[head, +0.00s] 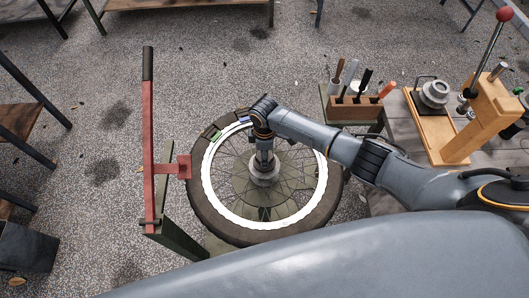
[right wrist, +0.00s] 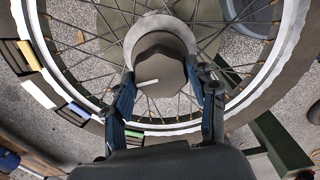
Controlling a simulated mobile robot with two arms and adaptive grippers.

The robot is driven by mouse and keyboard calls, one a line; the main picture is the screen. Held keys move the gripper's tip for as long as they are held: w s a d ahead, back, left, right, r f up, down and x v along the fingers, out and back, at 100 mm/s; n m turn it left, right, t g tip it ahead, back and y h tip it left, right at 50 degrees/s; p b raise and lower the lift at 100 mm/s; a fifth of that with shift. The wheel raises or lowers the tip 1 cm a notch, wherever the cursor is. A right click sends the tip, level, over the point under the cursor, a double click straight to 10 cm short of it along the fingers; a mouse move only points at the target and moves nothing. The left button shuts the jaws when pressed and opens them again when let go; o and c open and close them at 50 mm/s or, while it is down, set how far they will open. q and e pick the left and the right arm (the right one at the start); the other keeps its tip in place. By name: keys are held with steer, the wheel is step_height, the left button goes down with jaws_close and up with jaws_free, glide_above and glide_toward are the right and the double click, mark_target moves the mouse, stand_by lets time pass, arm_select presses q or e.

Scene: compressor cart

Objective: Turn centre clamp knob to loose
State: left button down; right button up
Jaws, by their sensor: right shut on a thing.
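The centre clamp knob (right wrist: 160,58) is a grey-brown faceted knob over the hub of a spoked wheel. A short white line marks its top and points to the left in the right wrist view. My right gripper (right wrist: 165,86) reaches down from above with one finger on each side of the knob, shut on it. In the head view my right gripper (head: 264,158) hides most of the knob, above the round grey hub flange (head: 265,178). The wheel (head: 325,212) lies flat, with a dark tyre and a white rim. My left gripper is not in view.
A red lever arm with a black grip (head: 148,130) stands at the wheel's left on a green frame (head: 178,243). Small coloured blocks (head: 212,133) sit on the tyre's upper left. At right are a wooden tool rack (head: 352,112) and a wooden press (head: 470,120) on a bench.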

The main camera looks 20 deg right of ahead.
stand_by(0.6)
steer(key=o, duration=1.2)
step_height(320, 180, up, 12)
steer(key=shift+r, duration=0.1)
steer(key=shift+s, duration=0.1)
